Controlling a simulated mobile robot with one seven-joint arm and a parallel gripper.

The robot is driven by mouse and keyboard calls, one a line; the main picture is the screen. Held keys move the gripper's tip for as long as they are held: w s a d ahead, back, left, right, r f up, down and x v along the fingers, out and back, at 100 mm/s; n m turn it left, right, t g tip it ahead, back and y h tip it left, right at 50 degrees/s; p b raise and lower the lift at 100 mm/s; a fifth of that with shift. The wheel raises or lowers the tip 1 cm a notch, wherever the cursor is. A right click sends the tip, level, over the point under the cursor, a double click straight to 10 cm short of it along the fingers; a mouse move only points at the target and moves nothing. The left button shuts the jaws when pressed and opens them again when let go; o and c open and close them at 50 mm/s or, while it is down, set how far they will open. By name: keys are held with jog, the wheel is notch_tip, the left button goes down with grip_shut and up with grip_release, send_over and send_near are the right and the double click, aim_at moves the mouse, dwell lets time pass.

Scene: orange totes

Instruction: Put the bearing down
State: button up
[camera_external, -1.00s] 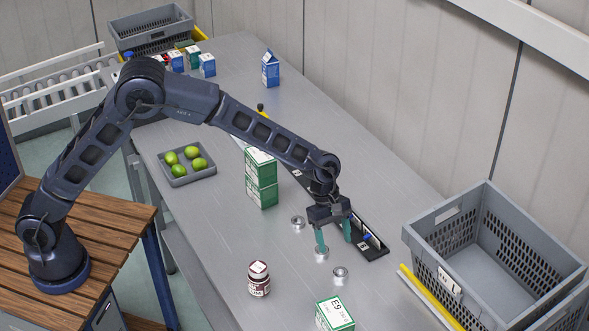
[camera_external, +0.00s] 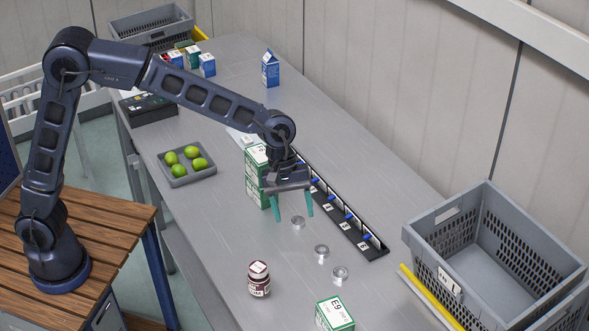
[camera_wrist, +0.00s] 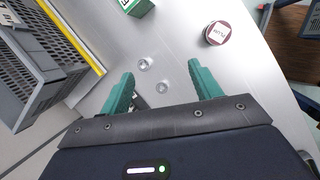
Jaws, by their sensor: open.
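Three small silver ring-shaped bearings stand on the grey table in a slanting row: a back bearing (camera_external: 298,222), a middle bearing (camera_external: 322,252) and a front bearing (camera_external: 340,274). My gripper (camera_external: 293,211) has its teal fingers spread and empty. It hangs above the table near the back bearing, up and to the left of the middle one. The wrist view shows two bearings, a farther one (camera_wrist: 145,64) and a nearer one (camera_wrist: 161,87), beyond and between the spread fingers (camera_wrist: 162,73). I cannot tell whether the third shows there.
A black slotted strip (camera_external: 345,226) runs along the table to the right. Stacked green boxes (camera_external: 257,190) stand close behind my gripper. A jar (camera_external: 259,279), a green-white box (camera_external: 334,313), a tray of limes (camera_external: 177,178) and a grey crate (camera_external: 480,250) surround the clear middle.

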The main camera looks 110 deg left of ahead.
jog(key=s+d+r+m, duration=0.4)
jog(key=s, duration=0.4)
jog(key=s+d+r+m+y, duration=0.1)
jog(key=s+d+r+m, duration=0.3)
jog(key=s, duration=0.3)
jog(key=s+d+r+m, duration=0.3)
jog(key=s+d+r, duration=0.15)
jog(key=s, duration=0.35)
jog(key=s+d+f+m+y, duration=0.1)
jog(key=s+m, duration=0.4)
jog(key=s, duration=0.5)
jog(key=s+d+f+m+t, duration=0.1)
jog(key=s+m, duration=0.4)
jog(key=s, duration=0.6)
jog(key=d+f, duration=0.1)
jog(key=d, duration=0.1)
jog(key=shift+s+d+y, duration=0.3)
jog(key=shift+d+y, duration=0.1)
